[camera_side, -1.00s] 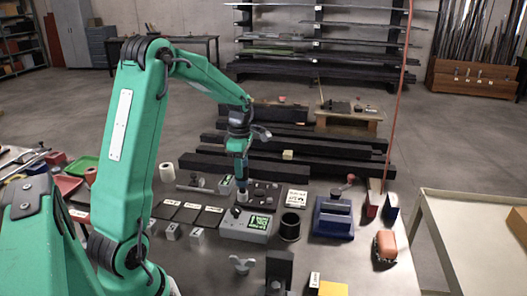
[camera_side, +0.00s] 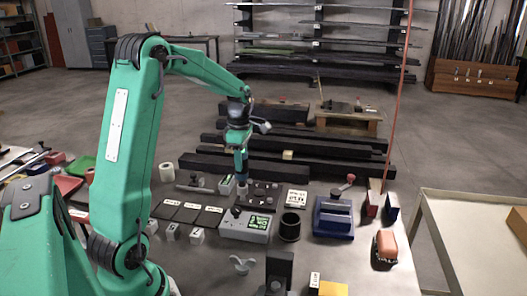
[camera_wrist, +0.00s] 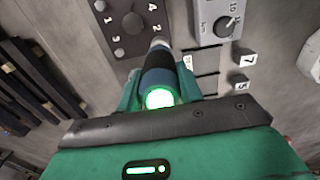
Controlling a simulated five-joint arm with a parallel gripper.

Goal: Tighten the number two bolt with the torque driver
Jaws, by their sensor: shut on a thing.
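My gripper (camera_wrist: 160,98) is shut on the torque driver (camera_wrist: 160,80), a dark cylinder with a blue band and a lit green end. In the side view the driver (camera_side: 241,163) hangs roughly upright below my gripper. A dark plate (camera_wrist: 136,40) with painted numbers 1 to 4 lies on the table; it also shows in the side view (camera_side: 263,192). The driver's silver tip is beside the number 2. The number two bolt is not visible there, apparently hidden by the tip. I cannot tell whether the tip touches it. Another bolt (camera_wrist: 119,53) is near the number 3.
A grey box (camera_side: 235,233) with a knob and green display stands in front of the plate. A black cup (camera_side: 290,227) and blue block (camera_side: 333,218) are to its right. Small numbered blocks (camera_side: 197,236) and dark pads (camera_side: 190,213) lie left. Dark beams (camera_side: 230,166) lie behind.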

